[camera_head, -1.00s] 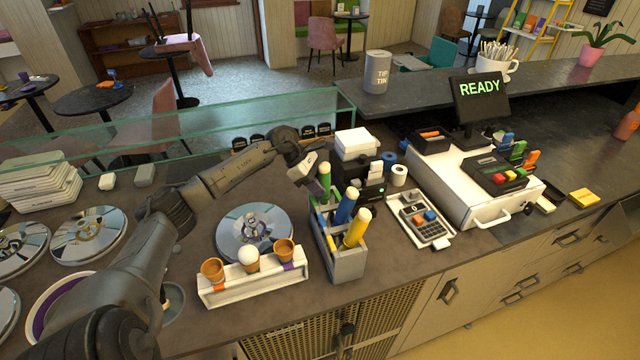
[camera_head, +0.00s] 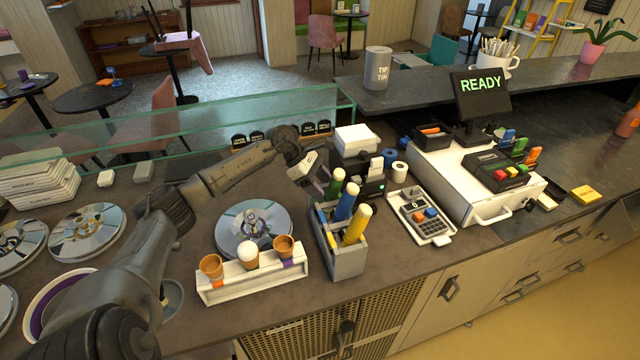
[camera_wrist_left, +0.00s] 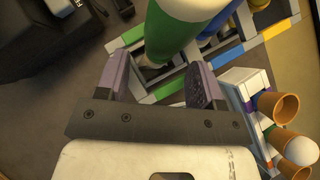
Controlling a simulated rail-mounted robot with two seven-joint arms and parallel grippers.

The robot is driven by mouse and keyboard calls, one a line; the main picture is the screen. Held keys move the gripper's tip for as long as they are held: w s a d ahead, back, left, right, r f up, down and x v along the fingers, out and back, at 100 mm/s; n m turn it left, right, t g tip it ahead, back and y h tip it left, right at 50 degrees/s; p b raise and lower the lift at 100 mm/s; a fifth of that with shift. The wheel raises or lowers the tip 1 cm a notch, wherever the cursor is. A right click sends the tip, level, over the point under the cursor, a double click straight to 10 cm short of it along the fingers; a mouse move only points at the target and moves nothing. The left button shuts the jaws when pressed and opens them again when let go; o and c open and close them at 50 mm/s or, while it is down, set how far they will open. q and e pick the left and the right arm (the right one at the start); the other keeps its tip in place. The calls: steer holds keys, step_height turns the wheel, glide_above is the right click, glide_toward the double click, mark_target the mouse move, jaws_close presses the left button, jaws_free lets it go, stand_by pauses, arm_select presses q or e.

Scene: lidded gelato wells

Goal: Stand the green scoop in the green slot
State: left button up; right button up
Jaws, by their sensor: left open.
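The green scoop (camera_head: 334,186) stands in the far left compartment of the grey holder (camera_head: 349,263), its handle leaning to the right like the others. In the left wrist view the green scoop (camera_wrist_left: 168,32) rises from a slot frame with green edging (camera_wrist_left: 165,90). My left gripper (camera_head: 316,184) is just left of and behind the scoop's handle. In the left wrist view my left gripper (camera_wrist_left: 158,84) has its two purple-grey fingers spread apart, with nothing between the tips. My right gripper is out of view.
A blue scoop (camera_head: 347,203) and a yellow scoop (camera_head: 357,226) stand in the same holder. A white cone rack (camera_head: 252,278) is to its left, with a round metal lid (camera_head: 227,238) behind.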

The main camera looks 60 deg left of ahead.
arm_select(q)
step_height(320, 180, up, 9)
steer(key=s+a+p, duration=0.2)
steer(key=shift+a, duration=0.2)
stand_by(0.5)
steer(key=shift+s, duration=0.1)
steer(key=shift+r, duration=0.1)
stand_by(0.4)
